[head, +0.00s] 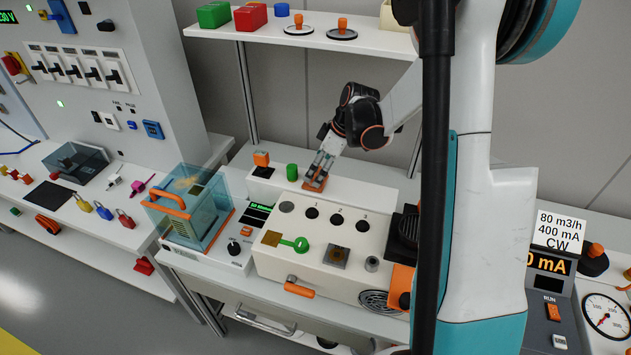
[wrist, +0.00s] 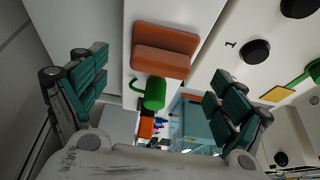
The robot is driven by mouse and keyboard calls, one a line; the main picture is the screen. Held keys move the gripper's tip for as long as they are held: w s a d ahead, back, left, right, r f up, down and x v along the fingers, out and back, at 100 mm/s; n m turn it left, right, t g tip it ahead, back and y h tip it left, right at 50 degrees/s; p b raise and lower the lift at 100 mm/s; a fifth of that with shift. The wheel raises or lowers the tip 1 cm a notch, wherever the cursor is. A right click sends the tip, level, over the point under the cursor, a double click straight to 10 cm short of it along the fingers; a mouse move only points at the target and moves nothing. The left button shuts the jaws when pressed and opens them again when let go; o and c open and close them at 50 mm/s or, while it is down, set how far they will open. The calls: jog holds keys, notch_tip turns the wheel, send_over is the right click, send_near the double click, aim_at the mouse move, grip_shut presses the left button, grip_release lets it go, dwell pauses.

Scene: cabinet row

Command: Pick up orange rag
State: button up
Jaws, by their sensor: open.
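The orange rag (head: 313,186) lies flat on the raised white ledge at the back of the bench in the head view. In the wrist view the rag (wrist: 163,48) shows as a folded orange-brown cloth near the top centre. My gripper (head: 318,173) is just above the rag, pointing down, and hides part of it in the head view. In the wrist view my gripper (wrist: 160,82) has its two green-padded fingers spread wide and nothing between them. The rag lies in the gap's direction, beyond the fingertips. Whether a finger touches it is unclear.
A green mug-like cylinder (head: 292,172) stands close beside the rag, also in the wrist view (wrist: 155,93). An orange-topped item (head: 261,160) stands farther left. A shelf (head: 320,39) hangs above. A clear box (head: 188,205) and a white panel (head: 330,235) are in front.

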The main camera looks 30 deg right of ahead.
aim_at(317, 172)
jog(key=b+x, duration=0.1)
jog(key=x, duration=0.3)
jog(key=shift+s+d, duration=0.1)
jog(key=shift+r, duration=0.1)
jog(key=c, duration=1.1)
jog(key=shift+o, duration=0.2)
notch_tip(317, 172, up, 10)
jog(key=p, duration=0.3)
